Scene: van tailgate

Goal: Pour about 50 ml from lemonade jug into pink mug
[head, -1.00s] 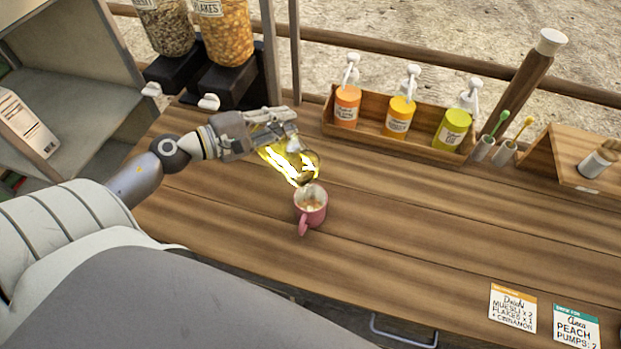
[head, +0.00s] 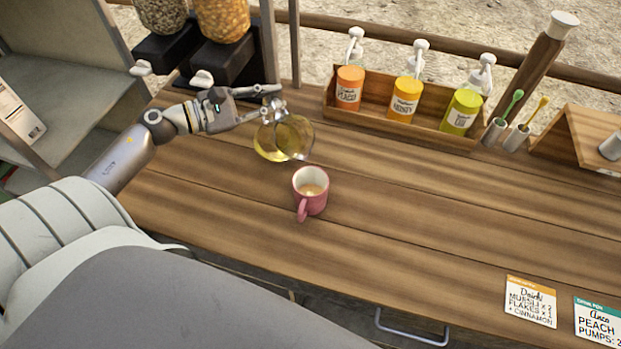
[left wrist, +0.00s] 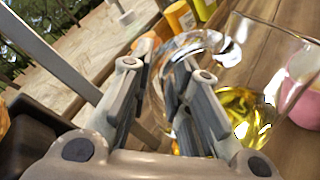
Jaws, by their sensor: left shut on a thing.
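The lemonade jug (head: 268,146) is clear glass with yellow liquid low inside. It is behind and left of the pink mug (head: 311,200) and looks close to upright; I cannot tell whether its base touches the counter. My left gripper (head: 266,106) is shut on the jug's handle, and its fingers cross the clear handle in the left wrist view (left wrist: 182,95). The pink mug stands upright on the counter, handle toward me, with some light brownish liquid inside. Its pink side also shows at the right edge of the left wrist view (left wrist: 302,72). My right gripper is out of view.
A wooden rack (head: 400,122) with pump bottles stands at the back. Two cereal dispensers (head: 222,62) stand at the back left. Order cards (head: 531,300) lie at the front right. The counter (head: 420,215) right of the mug is clear.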

